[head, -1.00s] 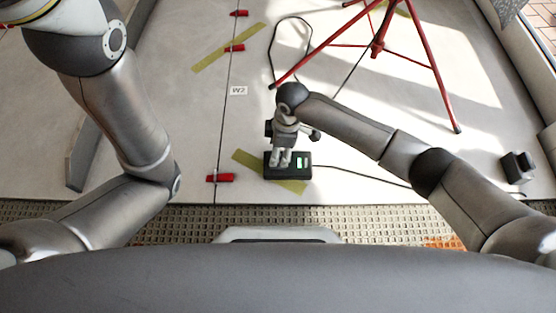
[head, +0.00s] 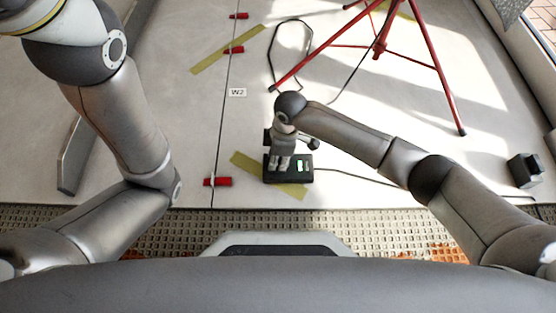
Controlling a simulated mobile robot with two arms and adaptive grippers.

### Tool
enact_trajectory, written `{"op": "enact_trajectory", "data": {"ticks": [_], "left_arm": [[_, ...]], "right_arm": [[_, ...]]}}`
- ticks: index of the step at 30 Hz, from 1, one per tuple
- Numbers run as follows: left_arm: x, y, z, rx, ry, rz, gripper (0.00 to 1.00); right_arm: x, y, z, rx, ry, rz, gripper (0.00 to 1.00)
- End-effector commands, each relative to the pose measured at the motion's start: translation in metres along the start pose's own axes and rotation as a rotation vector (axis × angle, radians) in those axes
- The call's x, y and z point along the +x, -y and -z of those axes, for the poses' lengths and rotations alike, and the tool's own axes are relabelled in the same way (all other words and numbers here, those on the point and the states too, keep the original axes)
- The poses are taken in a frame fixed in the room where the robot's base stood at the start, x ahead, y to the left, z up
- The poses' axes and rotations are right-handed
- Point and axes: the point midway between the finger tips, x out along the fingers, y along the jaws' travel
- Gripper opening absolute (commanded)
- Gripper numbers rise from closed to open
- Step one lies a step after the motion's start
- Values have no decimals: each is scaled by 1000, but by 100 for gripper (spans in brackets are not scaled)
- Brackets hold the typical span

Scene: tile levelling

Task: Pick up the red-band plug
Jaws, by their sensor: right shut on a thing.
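A small black socket box (head: 304,176) with a green-lit spot lies on the pale floor, partly across a yellow tape strip. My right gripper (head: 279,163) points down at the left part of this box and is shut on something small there. The red-band plug sits hidden between and behind the fingers, and its red band does not show. I cannot tell whether the plug is still in the box or lifted clear. My left arm shows at the left, but its gripper is out of view.
A black cable (head: 350,172) runs right from the box to a small dark block (head: 524,170). A red tripod (head: 439,90) stands behind at the right. Red clips (head: 218,182) lie along a dark line at the left.

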Motion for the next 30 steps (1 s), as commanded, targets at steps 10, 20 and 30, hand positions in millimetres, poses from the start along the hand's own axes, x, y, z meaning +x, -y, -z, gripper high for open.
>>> {"op": "enact_trajectory", "data": {"ticks": [10,20,30], "left_arm": [[1,0,0,0,1,0,0],[22,5,-8,0,2,0,0],[18,18,-48,-13,114,41,0]], "right_arm": [[-1,0,0,0,0,0,0],[-32,0,4,0,-1,-1,0],[-86,27,-17,0,1,1,0]]}}
